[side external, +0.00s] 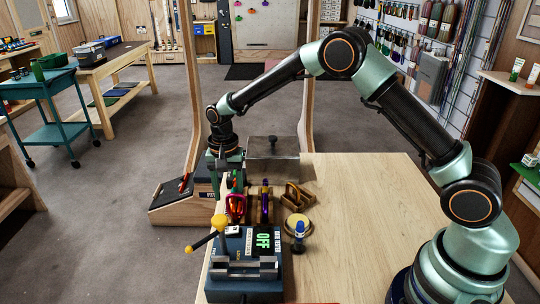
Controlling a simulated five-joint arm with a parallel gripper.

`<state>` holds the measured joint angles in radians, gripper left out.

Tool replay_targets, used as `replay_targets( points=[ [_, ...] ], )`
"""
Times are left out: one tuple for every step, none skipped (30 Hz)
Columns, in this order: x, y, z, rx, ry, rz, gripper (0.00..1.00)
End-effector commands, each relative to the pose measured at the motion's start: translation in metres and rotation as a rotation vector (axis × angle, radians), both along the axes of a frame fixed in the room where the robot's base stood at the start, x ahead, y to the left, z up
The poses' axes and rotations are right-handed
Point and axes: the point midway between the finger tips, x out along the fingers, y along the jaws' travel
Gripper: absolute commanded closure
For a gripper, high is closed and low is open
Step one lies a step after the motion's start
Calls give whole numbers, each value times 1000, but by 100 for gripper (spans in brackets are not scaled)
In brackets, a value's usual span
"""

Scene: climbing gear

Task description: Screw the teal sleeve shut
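My gripper (226,172) hangs at the end of my arm, just left of the metal box and behind the rack of coloured gear. It is small and dark here, and I cannot tell whether its fingers are apart or closed on something. A rack holds red and green gear (236,205) and a purple piece (265,203), possibly carabiners. I cannot make out a teal sleeve for certain among them. A blue bench device (263,285) with a green "OFF" display, metal jaws and a yellow-knobbed lever (219,223) stands in front of the rack.
A grey metal box with a knob (274,165) stands at the table's back edge. The wooden table (360,215) is clear further right.

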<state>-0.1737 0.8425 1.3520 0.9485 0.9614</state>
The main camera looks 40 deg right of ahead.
Motion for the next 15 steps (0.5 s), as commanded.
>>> replay_targets(
  points=[
    [1, 0, 3, 1, -4, 0, 45],
    [1, 0, 4, 1, -4, 0, 45],
    [1, 0, 5, 1, -4, 0, 45],
    [1, 0, 6, 1, -5, 0, 45],
    [1, 0, 7, 1, -5, 0, 45],
    [1, 0, 8, 1, -5, 0, 45],
    [1, 0, 9, 1, -5, 0, 45],
    [1, 0, 10, 1, -5, 0, 45],
    [1, 0, 11, 1, -5, 0, 45],
    [1, 0, 12, 1, -5, 0, 45],
    [1, 0, 13, 1, -5, 0, 45],
    [1, 0, 14, 1, -5, 0, 45],
    [1, 0, 15, 1, -5, 0, 45],
    [1, 0, 16, 1, -5, 0, 45],
    [1, 0, 18, 1, -5, 0, 45]
  ],
)
